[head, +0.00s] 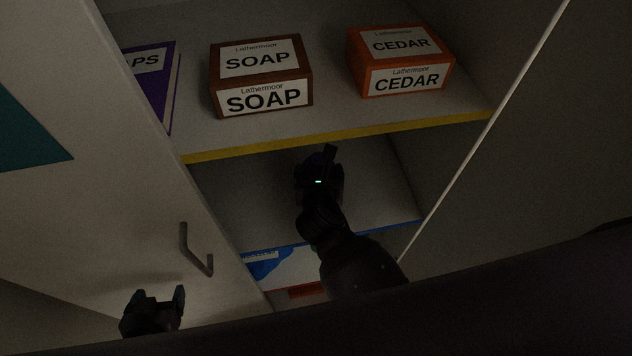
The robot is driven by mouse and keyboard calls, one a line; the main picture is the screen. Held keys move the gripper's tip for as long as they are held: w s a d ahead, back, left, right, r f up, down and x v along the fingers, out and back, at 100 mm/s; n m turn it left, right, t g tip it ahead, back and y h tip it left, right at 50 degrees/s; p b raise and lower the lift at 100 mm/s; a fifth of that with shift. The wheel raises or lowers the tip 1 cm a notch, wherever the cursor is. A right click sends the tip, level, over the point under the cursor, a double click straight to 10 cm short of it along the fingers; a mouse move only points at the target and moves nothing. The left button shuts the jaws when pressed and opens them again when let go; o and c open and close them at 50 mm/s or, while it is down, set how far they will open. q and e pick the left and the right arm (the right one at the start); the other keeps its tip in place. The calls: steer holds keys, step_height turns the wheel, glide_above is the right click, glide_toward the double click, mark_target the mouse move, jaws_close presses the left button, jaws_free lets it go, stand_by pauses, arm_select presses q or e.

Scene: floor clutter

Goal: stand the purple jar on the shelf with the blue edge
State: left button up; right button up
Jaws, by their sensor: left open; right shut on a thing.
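The shelf with the blue edge (392,226) is the middle level of a dim cabinet, below a yellow-edged shelf. My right gripper (322,160) reaches in over the blue edge, above the pale shelf floor. It is shut on a dark purple thing, which looks like the purple jar (314,160). The jar is mostly hidden by the gripper and shadow; I cannot tell whether it touches the shelf. My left gripper (160,295) is open and empty at the lower left, in front of the cabinet door, away from the jar.
The yellow-edged shelf (345,136) above holds a brown soap box (262,78), an orange cedar box (400,60) and a purple box (152,85). A door with a handle (192,250) stands at left. A blue-and-white thing (268,263) shows below the blue edge. Visible blue-edged shelf floor looks clear.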

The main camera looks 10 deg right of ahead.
steer(key=shift+f+b, duration=0.45)
steer(key=shift+f, duration=1.7)
steer(key=shift+f, duration=0.15)
steer(key=o, duration=0.8)
steer(key=shift+s+r, duration=0.25)
steer(key=shift+r, duration=0.05)
steer(key=v, duration=1.1)
steer(key=shift+s+a+r+p, duration=0.1)
steer(key=shift+s+a+p, duration=0.05)
steer(key=shift+p, duration=0.15)
